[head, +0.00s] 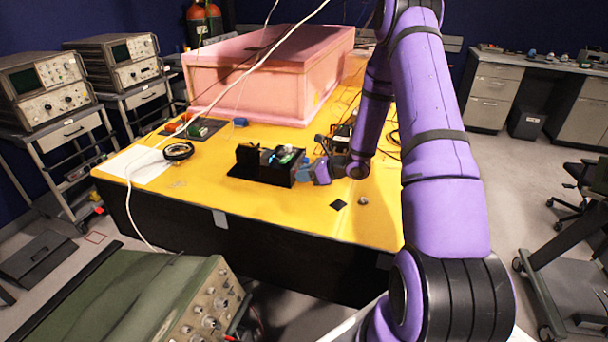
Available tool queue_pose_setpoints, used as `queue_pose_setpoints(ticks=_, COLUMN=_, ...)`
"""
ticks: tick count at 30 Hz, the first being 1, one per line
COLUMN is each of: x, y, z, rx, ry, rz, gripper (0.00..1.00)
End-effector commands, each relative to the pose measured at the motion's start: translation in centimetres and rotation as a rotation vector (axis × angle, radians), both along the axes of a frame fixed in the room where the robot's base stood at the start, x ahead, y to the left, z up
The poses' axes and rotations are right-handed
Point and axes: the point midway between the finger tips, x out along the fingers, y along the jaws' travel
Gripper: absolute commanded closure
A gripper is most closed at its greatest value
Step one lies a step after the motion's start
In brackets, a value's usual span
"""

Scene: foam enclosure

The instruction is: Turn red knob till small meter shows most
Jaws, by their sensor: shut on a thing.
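My gripper (304,172) is low over the yellow table, at the right end of a small black device (240,172). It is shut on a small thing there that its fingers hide. The device has a raised block at its left and a box with green, white and blue parts at its right. No red knob shows clearly; it may be behind my fingers. No meter reading can be made out. A round black-rimmed dial-like thing (178,151) lies to the left on the table; I cannot tell whether it is the small meter.
A pink foam enclosure (250,93) stands on the back of the yellow table (215,215). Cables and small electronics lie behind my gripper. A small black square (338,204) and a small metal piece (363,201) lie in front. The table's front left is mostly clear.

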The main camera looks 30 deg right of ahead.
Motion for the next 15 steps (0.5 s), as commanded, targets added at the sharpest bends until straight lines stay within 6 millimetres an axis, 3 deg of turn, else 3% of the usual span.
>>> queue_pose_setpoints(ticks=7, x=-0.06, y=-0.09, z=-0.06, rx=-0.001, ry=0.001, rz=-0.002, gripper=0.99)
queue_pose_setpoints(ticks=8, x=-0.06, y=-0.08, z=-0.06, rx=-0.001, ry=0.001, rz=-0.002, gripper=0.70)
queue_pose_setpoints(ticks=10, x=-0.05, y=-0.07, z=-0.04, rx=-0.001, ry=0.001, rz=-0.001, gripper=0.54)
queue_pose_setpoints(ticks=11, x=-0.05, y=-0.07, z=-0.04, rx=-0.001, ry=0.001, rz=-0.001, gripper=0.49)
queue_pose_setpoints(ticks=15, x=-0.03, y=-0.03, z=-0.03, rx=-0.001, ry=0.001, rz=-0.001, gripper=0.49)
